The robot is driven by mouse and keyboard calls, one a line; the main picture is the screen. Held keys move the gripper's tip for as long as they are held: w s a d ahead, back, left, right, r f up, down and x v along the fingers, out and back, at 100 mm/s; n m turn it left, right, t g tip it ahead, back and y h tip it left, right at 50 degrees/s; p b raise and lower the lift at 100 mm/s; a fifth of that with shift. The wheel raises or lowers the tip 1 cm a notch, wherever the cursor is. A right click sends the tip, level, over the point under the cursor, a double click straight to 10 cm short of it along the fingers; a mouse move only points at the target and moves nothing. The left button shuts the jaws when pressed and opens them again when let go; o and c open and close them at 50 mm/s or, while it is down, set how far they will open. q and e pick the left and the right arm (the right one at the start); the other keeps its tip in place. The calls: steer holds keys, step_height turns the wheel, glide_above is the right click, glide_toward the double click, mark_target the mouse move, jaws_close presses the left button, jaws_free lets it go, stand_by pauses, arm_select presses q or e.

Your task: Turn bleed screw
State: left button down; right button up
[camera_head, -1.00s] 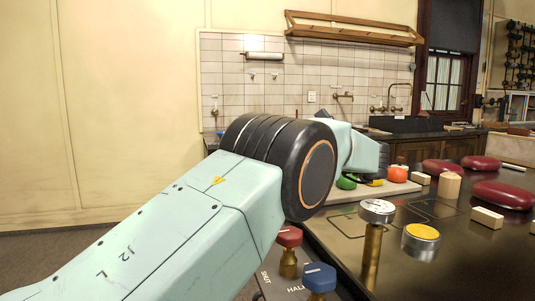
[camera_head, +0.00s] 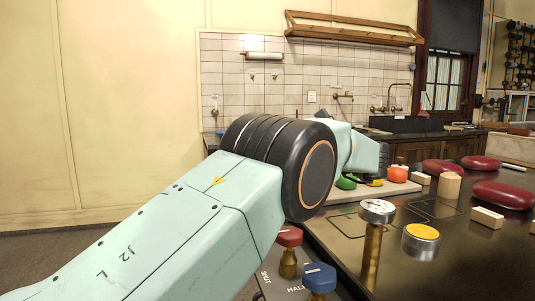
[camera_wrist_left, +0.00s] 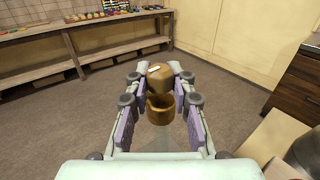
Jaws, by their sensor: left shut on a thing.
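My left gripper (camera_wrist_left: 160,80) shows in the left wrist view, its two purple-padded fingers closed on either side of a brass-coloured knob (camera_wrist_left: 158,73) with a short white mark on top. The knob looks like the bleed screw. A brass-coloured cup or collar (camera_wrist_left: 161,108) with a dark opening sits between the fingers, nearer the camera. In the head view my left arm crosses the picture and its gripper is hidden. My right gripper is in no view.
In the head view a red knob (camera_head: 288,237), a blue knob (camera_head: 319,278), a silver-topped brass post (camera_head: 377,212) and a yellow-topped cylinder (camera_head: 421,239) stand near the dark counter (camera_head: 465,262). Vegetables lie on a board behind. Open floor (camera_wrist_left: 70,120) shows in the wrist view.

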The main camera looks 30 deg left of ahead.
arm_select(q)
steer(key=c, duration=1.1)
jaws_free()
steer(key=shift+c, duration=0.2)
steer(key=shift+r, duration=0.1)
step_height(320, 180, up, 10)
steer(key=shift+f, duration=0.1)
